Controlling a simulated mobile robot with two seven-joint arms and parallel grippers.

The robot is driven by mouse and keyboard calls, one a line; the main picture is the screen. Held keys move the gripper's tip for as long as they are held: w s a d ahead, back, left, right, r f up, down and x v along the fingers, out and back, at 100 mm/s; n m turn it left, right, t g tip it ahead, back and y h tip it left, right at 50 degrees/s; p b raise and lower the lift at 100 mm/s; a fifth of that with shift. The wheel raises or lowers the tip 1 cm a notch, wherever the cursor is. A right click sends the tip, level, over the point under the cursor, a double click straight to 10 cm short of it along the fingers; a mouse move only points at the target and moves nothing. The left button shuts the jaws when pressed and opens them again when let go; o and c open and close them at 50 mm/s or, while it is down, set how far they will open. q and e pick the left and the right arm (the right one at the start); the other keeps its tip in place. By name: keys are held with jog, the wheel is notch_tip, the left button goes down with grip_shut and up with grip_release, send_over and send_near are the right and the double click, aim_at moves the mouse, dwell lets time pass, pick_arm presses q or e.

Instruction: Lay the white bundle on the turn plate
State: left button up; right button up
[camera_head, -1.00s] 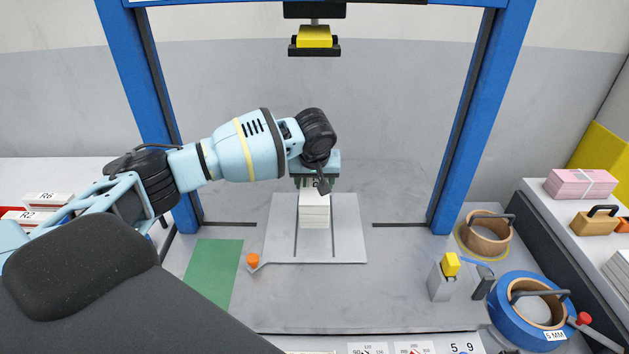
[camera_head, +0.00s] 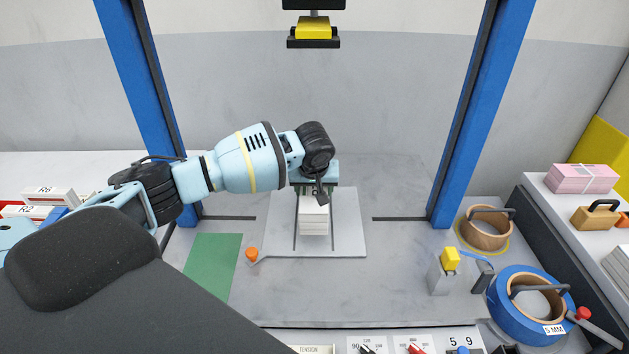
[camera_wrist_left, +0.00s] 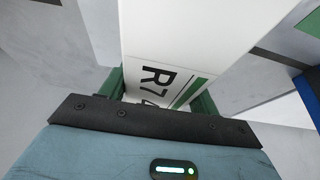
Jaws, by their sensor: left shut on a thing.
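The white bundle (camera_head: 314,218) is a block of white paper in front of my left gripper (camera_head: 314,190) in the head view. That gripper is shut on it; in the left wrist view its green fingers (camera_wrist_left: 160,95) lie on both sides of the bundle (camera_wrist_left: 180,40), which bears a green stripe and a label starting "R7". The grey turn plate (camera_head: 348,235), with two dark slots, lies under the bundle in the head view. Whether the bundle touches the plate I cannot tell. My right gripper is not in view.
A blue frame (camera_head: 465,110) stands around the plate, with a yellow-and-black head (camera_head: 313,30) hanging above. An orange knob (camera_head: 251,254) sits at the plate's left front corner. A green mat (camera_head: 212,265) lies left, tape rolls (camera_head: 530,305) right. A control panel (camera_head: 385,342) runs along the front.

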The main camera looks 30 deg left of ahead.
aim_at(314, 190)
pick_arm(q)
jog(key=shift+w+f, duration=0.1)
jog(key=shift+f, duration=1.35)
jog(key=shift+f, duration=0.55)
jog(key=o, duration=1.6)
jog(key=shift+o, duration=1.3)
jog(key=shift+f, duration=0.3)
jog(key=shift+v, duration=4.1)
